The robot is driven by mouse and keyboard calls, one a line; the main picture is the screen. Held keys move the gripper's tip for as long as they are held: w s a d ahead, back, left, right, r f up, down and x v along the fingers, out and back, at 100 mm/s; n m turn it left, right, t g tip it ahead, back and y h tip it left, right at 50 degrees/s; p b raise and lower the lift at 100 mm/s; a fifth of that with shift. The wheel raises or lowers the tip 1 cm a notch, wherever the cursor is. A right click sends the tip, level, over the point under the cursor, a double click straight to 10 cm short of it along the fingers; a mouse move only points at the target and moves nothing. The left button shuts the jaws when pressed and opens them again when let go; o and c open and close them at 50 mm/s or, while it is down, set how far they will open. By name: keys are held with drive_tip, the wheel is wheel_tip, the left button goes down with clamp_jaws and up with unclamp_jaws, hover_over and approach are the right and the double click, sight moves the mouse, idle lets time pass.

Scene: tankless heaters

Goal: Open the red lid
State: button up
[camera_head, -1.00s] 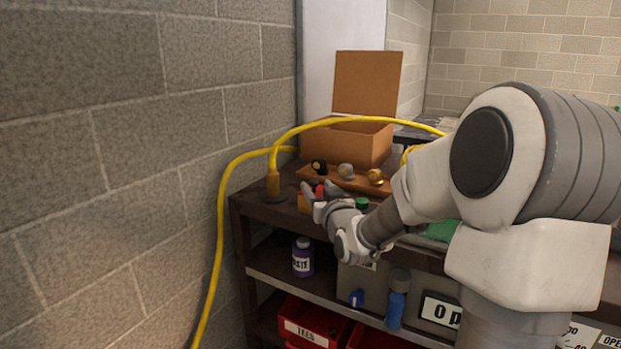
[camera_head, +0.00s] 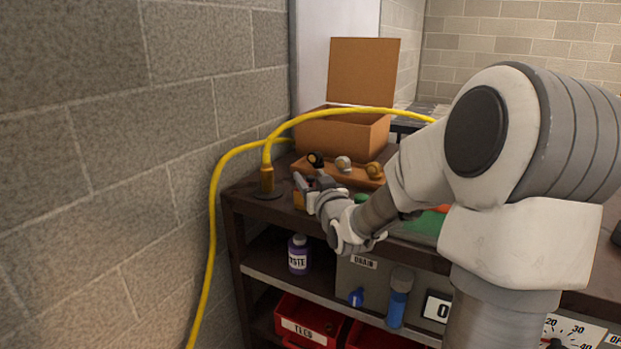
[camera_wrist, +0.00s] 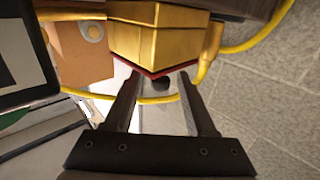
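My gripper (camera_head: 313,184) is above the left end of the dark shelf unit's top. In the wrist view, the fingers of my gripper (camera_wrist: 160,82) are spread apart with a gap between them. Just beyond the tips is a yellow box (camera_wrist: 158,32) with a thin red edge (camera_wrist: 150,75), which looks like the red lid seen edge-on. I cannot tell whether the fingertips touch it. In the head view, an orange-yellow piece of the box (camera_head: 299,200) shows beneath my gripper; the red lid is hidden there.
A yellow hose (camera_head: 216,215) arches over the shelf top from a brass fitting (camera_head: 267,181). An open cardboard box (camera_head: 340,133) stands behind, with small knobs (camera_head: 343,163) before it. A block wall (camera_head: 100,200) closes the left. Bottle (camera_head: 298,255) and red bin (camera_head: 305,322) sit on lower shelves.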

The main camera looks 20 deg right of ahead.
clamp_jaws()
idle(1.3)
